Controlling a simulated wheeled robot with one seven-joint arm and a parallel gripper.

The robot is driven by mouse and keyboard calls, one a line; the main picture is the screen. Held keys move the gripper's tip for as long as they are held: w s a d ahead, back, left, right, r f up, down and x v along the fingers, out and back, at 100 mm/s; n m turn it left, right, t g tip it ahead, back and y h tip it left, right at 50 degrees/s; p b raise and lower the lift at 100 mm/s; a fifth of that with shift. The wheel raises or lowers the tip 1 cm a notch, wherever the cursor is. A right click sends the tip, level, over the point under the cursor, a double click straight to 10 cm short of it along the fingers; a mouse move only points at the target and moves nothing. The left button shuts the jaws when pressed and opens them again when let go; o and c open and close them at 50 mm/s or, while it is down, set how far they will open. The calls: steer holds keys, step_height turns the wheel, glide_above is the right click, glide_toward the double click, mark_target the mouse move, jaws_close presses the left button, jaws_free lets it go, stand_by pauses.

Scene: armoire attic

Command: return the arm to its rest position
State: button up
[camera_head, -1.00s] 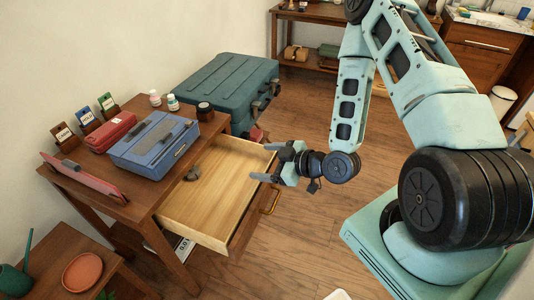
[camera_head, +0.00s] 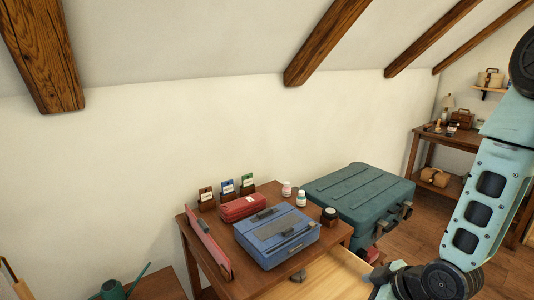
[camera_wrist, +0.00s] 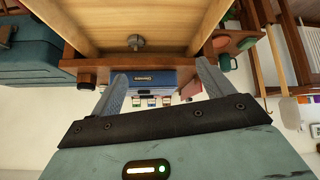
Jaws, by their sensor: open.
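My gripper shows in the wrist view (camera_wrist: 160,70) with its two grey fingers spread apart and nothing between them. Part of it also shows at the bottom edge of the head view (camera_head: 380,282), beside the open wooden drawer (camera_head: 335,278). My arm comes down on the right side of the head view, with its elbow cut off by the edge. In the wrist view the drawer (camera_wrist: 95,25) fills the top, its inside turned toward the camera. A small grey object (camera_head: 298,275) lies in the drawer.
A small table (camera_head: 195,250) holds a blue box (camera_head: 275,236), a red case (camera_head: 243,207), small bottles and card holders. A wooden workbench (camera_head: 455,138) is at the far right. Sloping beams cross the ceiling.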

steer(key=s+a+r+m+g+h, duration=0.1)
steer(key=s+a+r+g+h, duration=0.1)
steer(key=s+r, duration=0.6)
steer(key=s+a+r+m+g+h, duration=0.1)
steer(key=s+a+r+g, duration=0.3)
steer(key=s, duration=0.8)
step_height(320, 180, up, 5)
steer(key=shift+s+a+f+m+h, duration=0.15)
steer(key=shift+s+a+m+h, duration=0.15)
steer(key=shift+a+h, duration=0.6)
steer(key=shift+w, duration=0.15)
